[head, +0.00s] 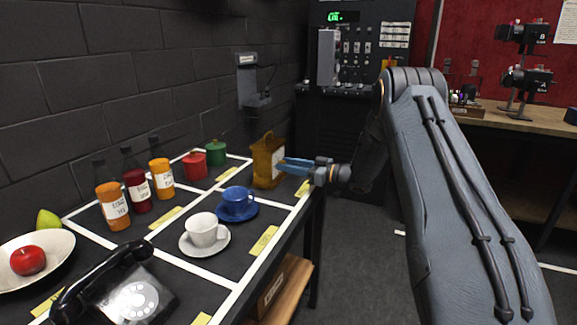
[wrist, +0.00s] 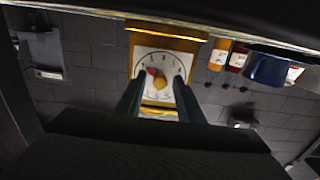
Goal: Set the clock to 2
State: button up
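The yellow-orange clock (head: 266,160) stands at the far end of the black table in the head view, its face turned toward my gripper. In the wrist view the clock (wrist: 166,35) appears upside down, with a white face, dark marks, a yellow central knob and a red pointer. The pointer runs up and left from the knob in that picture; the numerals are too small to read surely. My gripper (head: 285,164) is in front of the face. In the wrist view my gripper (wrist: 159,78) is open, its fingers on either side of the knob, with gaps visible.
A blue cup (head: 237,201) and a white cup (head: 204,231) on saucers stand nearer on the table. Several bottles, a red pot (head: 195,166) and a green pot (head: 215,153) line the wall side. A black telephone (head: 117,287) is at the near end.

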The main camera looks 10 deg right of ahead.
grip_shut()
jog(key=shift+n, duration=0.4)
jog(key=n+b, duration=0.2)
jog(key=n, duration=0.2)
jog(key=shift+f+n, duration=0.1)
jog(key=shift+n, duration=0.2)
jog(key=n+b, duration=0.3)
jog(key=n, duration=0.3)
jog(key=shift+n, duration=0.3)
jog(key=shift+o, duration=0.9)
grip_release()
